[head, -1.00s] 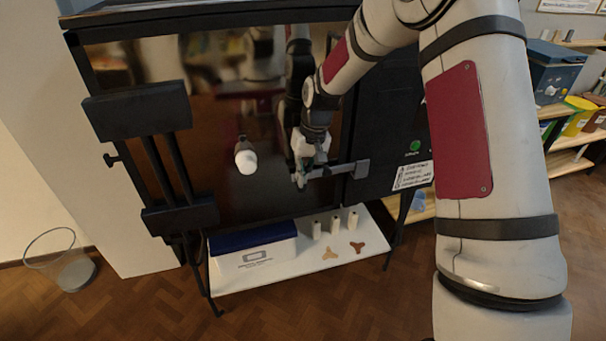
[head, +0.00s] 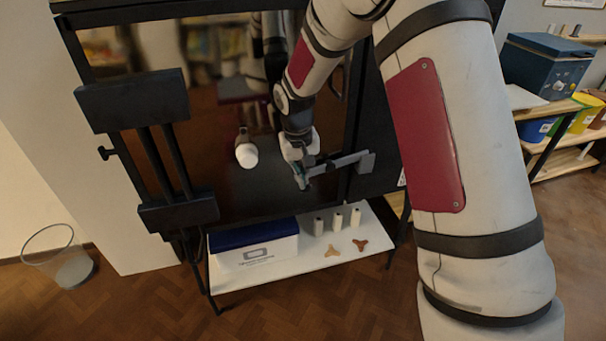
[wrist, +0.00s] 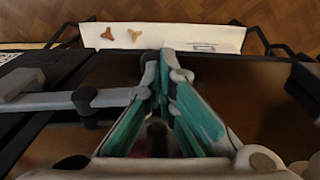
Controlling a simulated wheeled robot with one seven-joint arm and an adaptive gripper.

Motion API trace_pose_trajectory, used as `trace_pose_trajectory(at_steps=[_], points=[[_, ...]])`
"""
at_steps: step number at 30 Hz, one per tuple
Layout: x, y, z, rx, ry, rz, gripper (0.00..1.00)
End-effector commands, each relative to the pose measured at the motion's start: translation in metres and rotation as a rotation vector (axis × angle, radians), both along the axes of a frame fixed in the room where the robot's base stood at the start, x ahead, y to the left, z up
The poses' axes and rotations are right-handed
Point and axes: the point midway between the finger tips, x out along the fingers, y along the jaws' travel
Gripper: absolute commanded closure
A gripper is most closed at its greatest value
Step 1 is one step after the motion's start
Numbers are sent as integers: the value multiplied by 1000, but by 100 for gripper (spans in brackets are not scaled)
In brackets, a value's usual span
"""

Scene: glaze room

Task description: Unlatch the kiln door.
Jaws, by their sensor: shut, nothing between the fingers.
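The kiln door (head: 215,130) is a dark, glossy front with black hinge plates on its left; it looks closed. Its grey latch bar (head: 339,162) runs from the right edge of the door leftward, tilted slightly down to the left in the head view. In the wrist view the latch bar (wrist: 50,101) comes in from the left and ends beside the left finger. My gripper (head: 303,184) is at the bar's left end, with teal fingertips together in the wrist view (wrist: 166,60). It holds nothing. Whether it touches the bar is unclear.
A white plug (head: 246,155) sticks out of the door left of my gripper. Below, a shelf (head: 275,278) holds a blue-lidded box (head: 255,254), small white cylinders and two three-armed pieces. A clear bin (head: 62,258) stands on the floor at left. A blue box (head: 548,68) stands on shelving at right.

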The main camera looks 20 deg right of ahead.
Motion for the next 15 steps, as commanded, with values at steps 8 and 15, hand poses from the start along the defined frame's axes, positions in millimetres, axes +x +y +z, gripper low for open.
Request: trace_pose_trajectory(at_steps=[8,15], points=[[1,6,-23,-206,2,7,100],[1,2,-37,-319,1,0,100]])
